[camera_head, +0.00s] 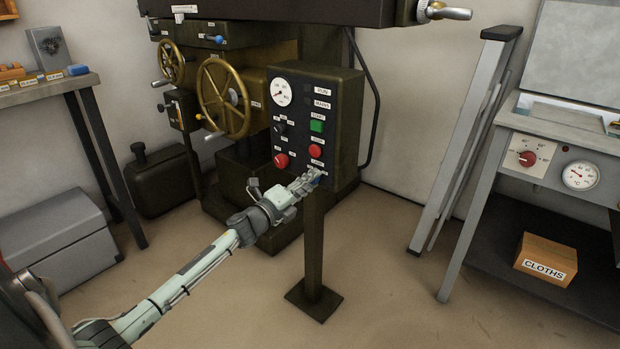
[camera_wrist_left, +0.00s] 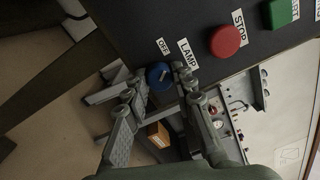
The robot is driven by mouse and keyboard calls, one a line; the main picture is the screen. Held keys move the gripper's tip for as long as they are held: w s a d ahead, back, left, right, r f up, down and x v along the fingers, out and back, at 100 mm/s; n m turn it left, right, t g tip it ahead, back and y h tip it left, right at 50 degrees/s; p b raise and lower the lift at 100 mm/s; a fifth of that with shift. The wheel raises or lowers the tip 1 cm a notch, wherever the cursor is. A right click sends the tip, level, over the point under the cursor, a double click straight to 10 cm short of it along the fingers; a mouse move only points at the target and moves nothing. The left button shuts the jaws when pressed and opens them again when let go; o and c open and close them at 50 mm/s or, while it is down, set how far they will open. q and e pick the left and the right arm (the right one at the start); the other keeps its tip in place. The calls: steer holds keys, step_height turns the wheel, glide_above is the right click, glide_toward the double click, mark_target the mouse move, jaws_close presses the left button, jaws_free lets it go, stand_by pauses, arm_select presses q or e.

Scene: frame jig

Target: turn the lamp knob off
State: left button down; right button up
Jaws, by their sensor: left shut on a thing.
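The lamp knob is a small round blue knob (camera_wrist_left: 160,76) at the lower edge of the dark control panel (camera_head: 345,110). In the left wrist view a LAMP label (camera_wrist_left: 187,54) and an OFF label (camera_wrist_left: 163,46) sit beside it. A light pointer line crosses its face. My left gripper (camera_head: 314,178) reaches the panel's lower right corner in the head view. In the left wrist view its two fingers (camera_wrist_left: 160,97) are on either side of the knob, shut on it. In the head view the fingers hide most of the knob. My right gripper is not in view.
A red stop button (camera_head: 315,151) and a green start button (camera_head: 316,126) sit just above the knob. A red knob (camera_head: 281,160) is to the left. The panel stands on a post (camera_head: 314,240). A brass handwheel (camera_head: 222,98) is further left. The floor in front is clear.

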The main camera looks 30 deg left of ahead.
arm_select(q)
steer(key=shift+n+p, duration=0.3)
steer(key=shift+n, duration=0.6)
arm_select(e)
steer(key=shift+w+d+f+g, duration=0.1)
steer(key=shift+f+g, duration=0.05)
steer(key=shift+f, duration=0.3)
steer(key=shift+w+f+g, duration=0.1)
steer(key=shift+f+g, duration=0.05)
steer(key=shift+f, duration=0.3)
arm_select(q)
steer(key=c, duration=1.3)
jaws_free()
steer(key=shift+o, duration=0.2)
steer(key=s, duration=1.2)
steer(key=shift+a+f, duration=0.2)
steer(key=shift+a, duration=0.25)
